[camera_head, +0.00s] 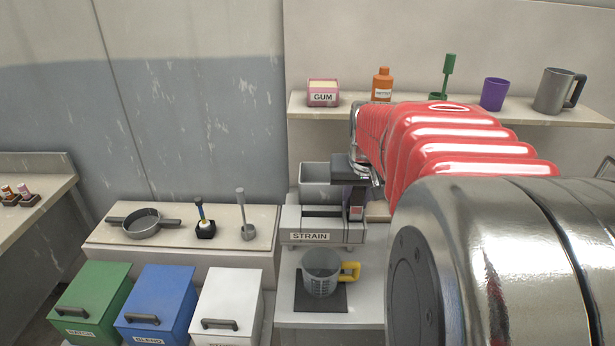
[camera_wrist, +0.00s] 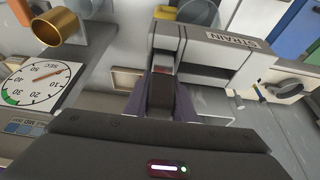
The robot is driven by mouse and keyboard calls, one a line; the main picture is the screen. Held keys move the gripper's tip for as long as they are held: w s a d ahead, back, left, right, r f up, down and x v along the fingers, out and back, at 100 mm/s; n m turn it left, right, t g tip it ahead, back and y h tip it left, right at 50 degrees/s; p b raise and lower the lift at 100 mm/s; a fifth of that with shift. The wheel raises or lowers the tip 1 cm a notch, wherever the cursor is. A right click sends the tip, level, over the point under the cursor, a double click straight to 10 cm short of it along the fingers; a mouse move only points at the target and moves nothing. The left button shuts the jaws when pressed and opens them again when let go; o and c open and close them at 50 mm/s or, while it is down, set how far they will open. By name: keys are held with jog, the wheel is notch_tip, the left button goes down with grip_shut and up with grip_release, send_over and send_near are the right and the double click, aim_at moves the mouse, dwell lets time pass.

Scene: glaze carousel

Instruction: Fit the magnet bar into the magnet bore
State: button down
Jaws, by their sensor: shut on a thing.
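My gripper (camera_wrist: 162,88) is shut on a dark grey bar (camera_wrist: 160,97), seen between its fingers in the wrist view. I take this to be the magnet bar; a small reddish patch shows just beyond it. In the head view my gripper (camera_head: 356,200) is at the right end of the grey unit labelled STRAIN (camera_head: 310,237). In the wrist view this unit (camera_wrist: 207,55) lies just beyond the fingertips, with a block at its end in line with the bar. I cannot make out the magnet bore, nor whether the bar touches the unit.
A clear jug with a yellow handle (camera_head: 322,272) stands on a dark pad below the unit. A grey bin (camera_head: 318,184) sits behind. Green, blue and white boxes (camera_head: 156,303) stand at the left. A shelf (camera_head: 420,110) above holds several items. A dial (camera_wrist: 33,82) shows in the wrist view.

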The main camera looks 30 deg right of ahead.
jog(key=shift+f, duration=0.2)
jog(key=c, duration=1.5)
grip_release()
jog(key=shift+r, duration=0.1)
jog(key=shift+r, duration=0.25)
jog(key=v, duration=1.2)
jog(key=shift+r, duration=0.25)
jog(key=s+a+f+n+y, duration=0.1)
jog(key=a+f, duration=0.3)
jog(key=a, duration=0.4)
jog(key=s+a+f+n+t, duration=0.1)
jog(key=s+a+f+n, duration=0.2)
jog(key=a, duration=0.6)
jog(key=s+a+f+n+y, duration=0.1)
jog(key=s+a+f+n, duration=0.1)
jog(key=a+f, duration=0.3)
jog(key=shift+s+a+n+t+y, duration=0.15)
jog(key=shift+s+a, duration=0.1)
jog(key=shift+a, duration=0.35)
jog(key=shift+s+a+n+t+y, duration=0.1)
jog(key=shift+s+a, duration=0.2)
jog(key=shift+a, duration=0.3)
jog(key=shift+s+a+n+t+y, duration=0.15)
jog(key=shift+s+a, duration=0.1)
jog(key=shift+a, duration=0.3)
